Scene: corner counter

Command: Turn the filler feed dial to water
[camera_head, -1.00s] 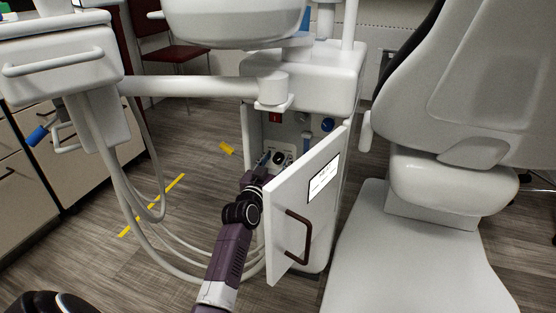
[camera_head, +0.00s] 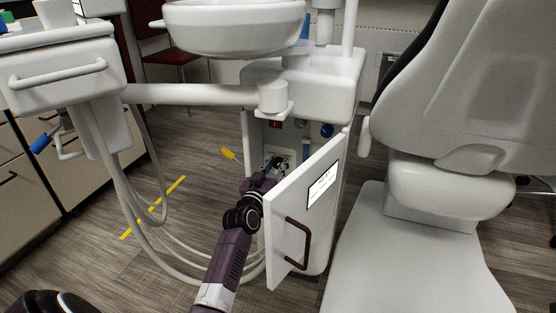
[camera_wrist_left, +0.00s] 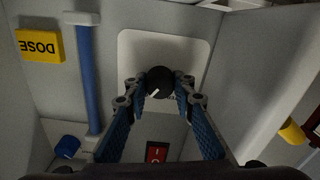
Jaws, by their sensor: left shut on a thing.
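The filler feed dial is a round black knob (camera_wrist_left: 160,80) with a white pointer mark, on a pale plate (camera_wrist_left: 190,50) inside the open cabinet. In the left wrist view, its mark points down and slightly left; the lettering beside it is mostly covered and unreadable. My left gripper (camera_wrist_left: 161,86) is shut on the dial, one blue-padded finger on each side. In the head view, my left gripper (camera_head: 272,168) reaches into the cabinet past the open door and largely hides the dial.
The open white door (camera_head: 300,220) stands close to the right of my left arm. A red switch (camera_wrist_left: 157,152), a blue pipe (camera_wrist_left: 88,80), a blue knob (camera_wrist_left: 67,146) and a yellow DOSE label (camera_wrist_left: 40,45) are near the dial. Hoses (camera_head: 125,185) hang at left.

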